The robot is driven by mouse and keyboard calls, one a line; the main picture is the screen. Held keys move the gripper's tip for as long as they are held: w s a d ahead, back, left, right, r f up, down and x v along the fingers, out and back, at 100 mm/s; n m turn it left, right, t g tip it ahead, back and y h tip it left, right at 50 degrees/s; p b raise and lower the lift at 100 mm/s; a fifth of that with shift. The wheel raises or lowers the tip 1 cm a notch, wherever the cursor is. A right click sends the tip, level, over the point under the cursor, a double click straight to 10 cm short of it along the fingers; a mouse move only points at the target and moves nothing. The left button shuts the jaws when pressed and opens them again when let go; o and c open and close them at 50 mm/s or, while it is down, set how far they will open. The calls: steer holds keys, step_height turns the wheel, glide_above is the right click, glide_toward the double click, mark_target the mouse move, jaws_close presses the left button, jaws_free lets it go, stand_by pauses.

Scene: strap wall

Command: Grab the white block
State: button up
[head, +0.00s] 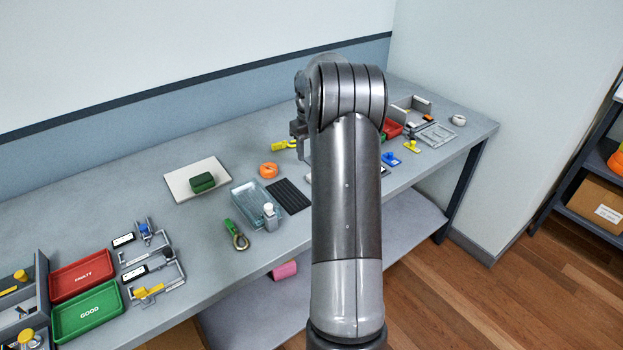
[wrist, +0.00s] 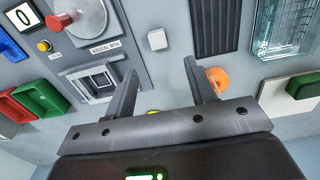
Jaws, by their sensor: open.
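The white block (wrist: 157,39) is a small, pale, rounded block on the grey table in the wrist view, near the top centre. My gripper (wrist: 159,66) is open, with its two dark fingers spread apart. The block appears beyond the fingertips, roughly in line with the gap between them, and nothing is held. In the head view my arm covers the middle of the table, and I cannot make out the block there. Only part of my gripper (head: 299,130) shows at the arm's left side.
A black ribbed mat (wrist: 217,26) lies right of the block. An orange ring (wrist: 218,80) is by the right finger. A tester panel (wrist: 92,78) with a red button lies left.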

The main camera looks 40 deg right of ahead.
steer(key=f, duration=0.9)
steer(key=shift+s+d+f, duration=0.15)
steer(key=shift+s, duration=0.05)
steer(key=c, duration=1.1)
